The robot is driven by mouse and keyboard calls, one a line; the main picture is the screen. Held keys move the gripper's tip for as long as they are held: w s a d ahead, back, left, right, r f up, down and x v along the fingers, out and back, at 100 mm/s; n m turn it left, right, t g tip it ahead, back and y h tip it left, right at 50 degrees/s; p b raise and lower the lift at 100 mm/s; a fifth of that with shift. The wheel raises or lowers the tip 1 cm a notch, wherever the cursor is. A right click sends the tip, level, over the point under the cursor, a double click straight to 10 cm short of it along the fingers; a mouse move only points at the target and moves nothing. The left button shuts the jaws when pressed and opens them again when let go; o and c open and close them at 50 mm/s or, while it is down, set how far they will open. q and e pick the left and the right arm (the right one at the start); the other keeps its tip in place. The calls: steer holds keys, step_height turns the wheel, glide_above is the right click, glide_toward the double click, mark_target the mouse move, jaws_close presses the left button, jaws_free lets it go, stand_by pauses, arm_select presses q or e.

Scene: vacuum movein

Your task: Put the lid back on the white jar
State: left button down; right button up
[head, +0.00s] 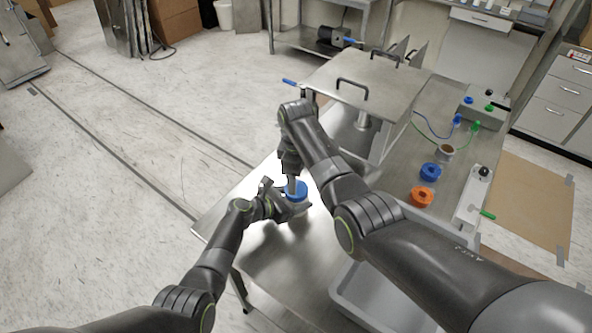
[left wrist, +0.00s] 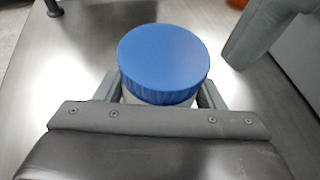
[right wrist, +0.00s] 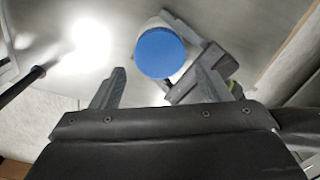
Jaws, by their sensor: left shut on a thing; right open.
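The white jar stands on the metal table, and its side shows under the lid in the right wrist view (right wrist: 183,28). The blue lid (left wrist: 163,58) sits on top of the jar and looks about level; whether it is screwed tight I cannot tell. In the head view the lid (head: 297,189) is partly hidden by my right gripper. My left gripper (head: 290,207) is shut around the jar below the lid. My right gripper (right wrist: 159,70) is open and empty, above and beside the lid, with its fingers apart from it.
A raised metal box with a handled top (head: 352,88) stands behind the jar. A grey tray (head: 350,296) is at the front. The table left of the jar is clear.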

mark_target(296, 199)
steer(key=m, duration=0.4)
steer(key=shift+r, duration=0.4)
steer(key=m, duration=0.2)
steer(key=r+m, duration=0.1)
steer(key=m, duration=0.1)
steer(key=shift+m, duration=0.3)
steer(key=m, duration=0.4)
steer(key=shift+r+m, duration=0.3)
steer(key=shift+r, duration=0.1)
steer(key=m, duration=0.4)
steer(key=shift+r+m, duration=0.4)
steer(key=shift+f, duration=4)
